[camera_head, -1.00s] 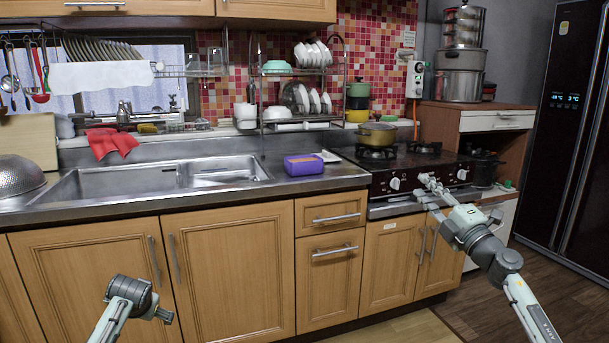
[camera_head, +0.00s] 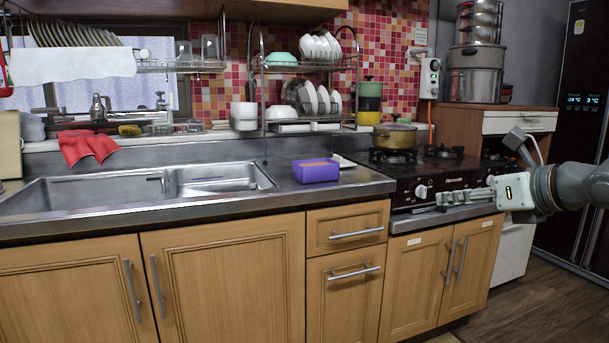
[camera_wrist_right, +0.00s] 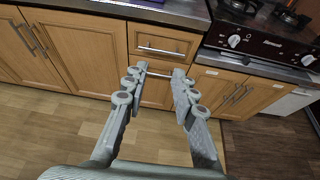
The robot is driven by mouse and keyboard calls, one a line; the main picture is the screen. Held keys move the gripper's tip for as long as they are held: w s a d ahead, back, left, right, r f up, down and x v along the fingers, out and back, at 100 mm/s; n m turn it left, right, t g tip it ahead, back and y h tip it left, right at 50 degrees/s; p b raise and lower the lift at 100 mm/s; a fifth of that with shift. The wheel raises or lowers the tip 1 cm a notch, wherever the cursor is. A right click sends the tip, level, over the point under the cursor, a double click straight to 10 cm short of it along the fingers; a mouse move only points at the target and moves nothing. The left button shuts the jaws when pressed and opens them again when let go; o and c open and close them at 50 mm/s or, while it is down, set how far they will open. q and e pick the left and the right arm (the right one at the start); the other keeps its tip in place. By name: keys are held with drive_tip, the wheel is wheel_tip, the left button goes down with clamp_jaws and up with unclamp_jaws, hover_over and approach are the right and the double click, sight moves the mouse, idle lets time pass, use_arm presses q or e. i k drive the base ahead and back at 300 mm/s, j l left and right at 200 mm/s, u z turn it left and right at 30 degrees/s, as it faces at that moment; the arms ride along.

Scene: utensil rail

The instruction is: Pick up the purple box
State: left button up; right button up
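My left gripper is out of the head view.
The sink (camera_head: 140,190) lies left of the box. A small white item (camera_head: 343,161) lies right behind it. The stove (camera_head: 440,172) carries a yellow pot (camera_head: 395,136). A dish rack (camera_head: 310,80) stands behind. Cabinets (camera_head: 222,280) fill the front below the counter.

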sight(306, 171)
drive_tip(key=i+j, duration=0.25)
drive_tip(key=i, duration=0.2)
drive_tip(key=i+j, duration=0.25)
drive_tip(key=i, duration=0.15)
drive_tip(key=i+j, duration=0.25)
drive_tip(key=i, duration=0.2)
